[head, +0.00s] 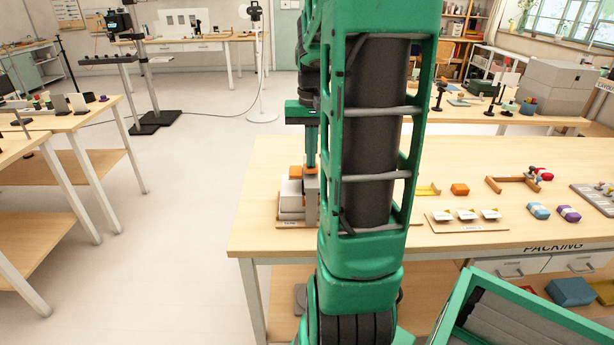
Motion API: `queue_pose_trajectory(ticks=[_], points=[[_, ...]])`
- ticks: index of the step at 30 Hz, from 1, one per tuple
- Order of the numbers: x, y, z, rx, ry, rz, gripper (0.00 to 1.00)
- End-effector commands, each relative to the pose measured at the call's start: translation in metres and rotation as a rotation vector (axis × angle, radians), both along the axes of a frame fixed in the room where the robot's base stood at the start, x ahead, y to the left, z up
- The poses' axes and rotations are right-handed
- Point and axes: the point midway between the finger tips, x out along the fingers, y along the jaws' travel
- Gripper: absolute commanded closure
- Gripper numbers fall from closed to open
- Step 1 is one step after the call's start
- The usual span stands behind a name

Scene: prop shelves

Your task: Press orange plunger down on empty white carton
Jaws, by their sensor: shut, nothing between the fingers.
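A white carton (291,195) stands on a small wooden base at the left part of the packing table, partly hidden behind my arm. Orange parts (296,172) show at its top, beside and under my fingertips; I cannot tell which of them is the plunger. A grey upright (311,204) stands just right of the carton. My arm hides what lies to the right.
A green-framed bin (470,300) is at front right.

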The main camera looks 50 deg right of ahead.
Motion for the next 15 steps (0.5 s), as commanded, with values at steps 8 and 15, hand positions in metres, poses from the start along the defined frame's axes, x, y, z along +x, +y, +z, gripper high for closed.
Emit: queue_pose_trajectory(ticks=[8,15], points=[[-0.002,0.001,-0.003,0.005,0.005,-0.002,1.00],[-0.001,0.000,0.012,0.002,0.003,-0.001,1.00]])
